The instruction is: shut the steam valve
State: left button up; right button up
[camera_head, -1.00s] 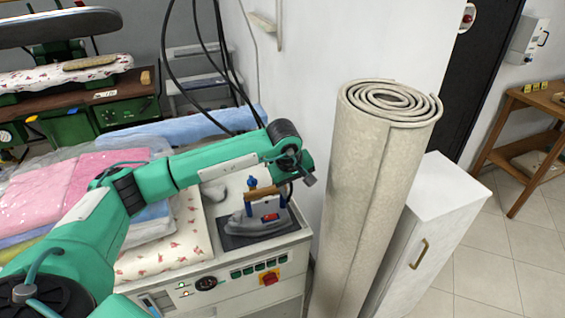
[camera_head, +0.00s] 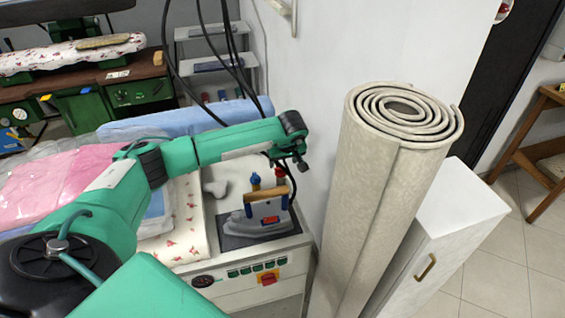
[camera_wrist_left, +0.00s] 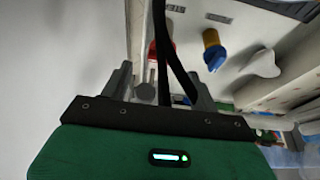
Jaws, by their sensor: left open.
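Two small valves stand on the ironing station behind the iron: a blue-handled valve (camera_head: 255,181) and a red-handled valve (camera_head: 280,176). I cannot tell from their labels which is the steam valve. My left gripper (camera_head: 295,164) is just above the red one in the head view. In the left wrist view the open left gripper (camera_wrist_left: 160,88) has the red valve (camera_wrist_left: 152,58) ahead between its fingers, nearer the left finger; contact cannot be told. The blue valve (camera_wrist_left: 212,50) is to the right, outside the fingers. My right gripper is out of view.
An iron (camera_head: 262,215) with a wooden handle rests just in front of the valves. Black hoses (camera_wrist_left: 172,50) hang across the wrist view near the fingers. A white wall and a tall rolled carpet (camera_head: 370,200) stand close on the right. Bagged clothes (camera_head: 70,180) lie left.

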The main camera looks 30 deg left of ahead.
aim_at(281, 168)
pick_arm(q)
jog(key=x, duration=0.3)
jog(key=shift+s+p, duration=0.15)
jog(key=shift+p, duration=0.15)
jog(key=shift+a+f, duration=0.15)
jog(key=shift+f, duration=0.45)
jog(key=shift+r, duration=0.1)
jog(key=c, duration=0.7)
jog(key=shift+c, duration=1.4)
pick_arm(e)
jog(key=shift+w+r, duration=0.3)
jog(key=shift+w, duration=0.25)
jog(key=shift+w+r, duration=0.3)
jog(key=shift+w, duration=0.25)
